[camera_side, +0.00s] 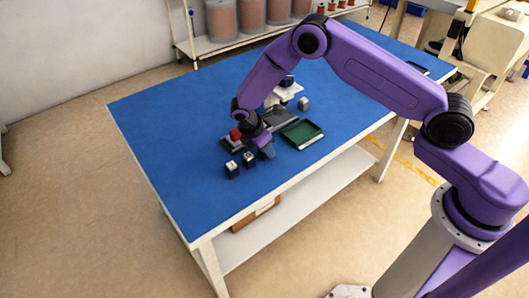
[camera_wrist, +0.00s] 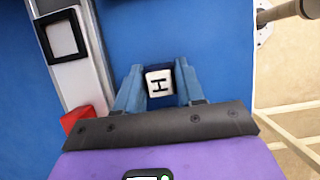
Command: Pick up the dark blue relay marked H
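In the wrist view the dark blue relay (camera_wrist: 160,82) has a white top with a black H. It lies between the two blue fingers of my gripper (camera_wrist: 161,84), one on its left and one on its right. The fingers look very close to its sides; I cannot tell whether they touch it. In the side view my gripper (camera_side: 267,152) is low over the blue table, and I cannot make out the H relay there, as the fingers cover that spot.
Two dark relays with white tops, one (camera_side: 249,160) close to my gripper and one (camera_side: 232,169) farther left, stand on the table. A green tray (camera_side: 302,133) lies to the right. The table's left part is clear.

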